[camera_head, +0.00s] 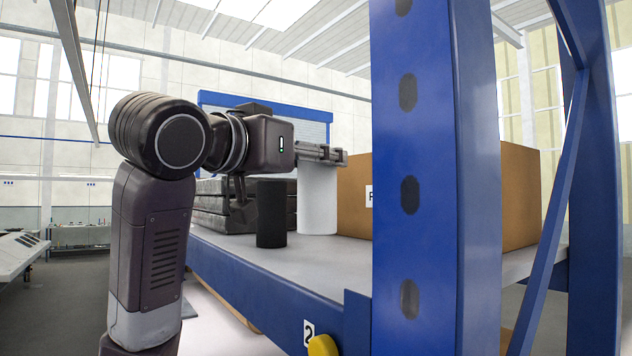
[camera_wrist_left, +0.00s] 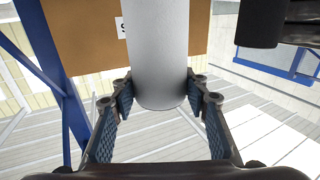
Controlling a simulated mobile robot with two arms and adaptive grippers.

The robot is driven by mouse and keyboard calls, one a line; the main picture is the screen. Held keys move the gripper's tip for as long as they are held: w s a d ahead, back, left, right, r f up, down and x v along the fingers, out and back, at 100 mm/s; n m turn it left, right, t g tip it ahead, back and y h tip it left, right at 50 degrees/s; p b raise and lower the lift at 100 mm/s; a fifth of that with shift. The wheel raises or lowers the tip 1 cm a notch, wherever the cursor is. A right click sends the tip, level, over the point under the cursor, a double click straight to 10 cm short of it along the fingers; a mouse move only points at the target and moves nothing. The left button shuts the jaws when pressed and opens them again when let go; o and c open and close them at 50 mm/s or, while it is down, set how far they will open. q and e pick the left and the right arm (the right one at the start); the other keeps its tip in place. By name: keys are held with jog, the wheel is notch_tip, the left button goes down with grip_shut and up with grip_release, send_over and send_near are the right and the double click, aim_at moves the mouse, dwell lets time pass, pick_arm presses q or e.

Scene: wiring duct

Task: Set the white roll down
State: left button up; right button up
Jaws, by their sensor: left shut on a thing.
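The white roll (camera_head: 317,205) stands upright over the grey shelf board, behind and to the right of a black roll (camera_head: 271,213). Its lower end is at the board; I cannot tell whether a thin gap is left. My left gripper (camera_head: 335,156) is shut on the upper end of the white roll. In the left wrist view the white roll (camera_wrist_left: 157,50) lies between the two fingers (camera_wrist_left: 158,98), one on each side of its end. My right gripper is not in view.
A cardboard box (camera_head: 352,190) with a label stands right of the white roll. Dark stacked cases (camera_head: 212,208) lie to the left. A blue rack upright (camera_head: 425,110) blocks the near right. Bare shelf board (camera_head: 335,250) shows in front of the roll.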

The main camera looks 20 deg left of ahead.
aim_at(317, 191)
pick_arm(q)
notch_tip(317, 191, down, 4)
jog(key=shift+w+f+p, duration=0.1)
jog(key=shift+w+p, duration=0.05)
jog(key=shift+p, duration=0.25)
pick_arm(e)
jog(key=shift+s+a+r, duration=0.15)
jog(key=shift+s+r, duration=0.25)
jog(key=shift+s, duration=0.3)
pick_arm(q)
jog(key=shift+d, duration=0.1)
jog(key=shift+d+f, duration=0.1)
jog(key=shift+f, duration=0.15)
jog(key=o, duration=1.1)
jog(key=shift+w+r, duration=0.1)
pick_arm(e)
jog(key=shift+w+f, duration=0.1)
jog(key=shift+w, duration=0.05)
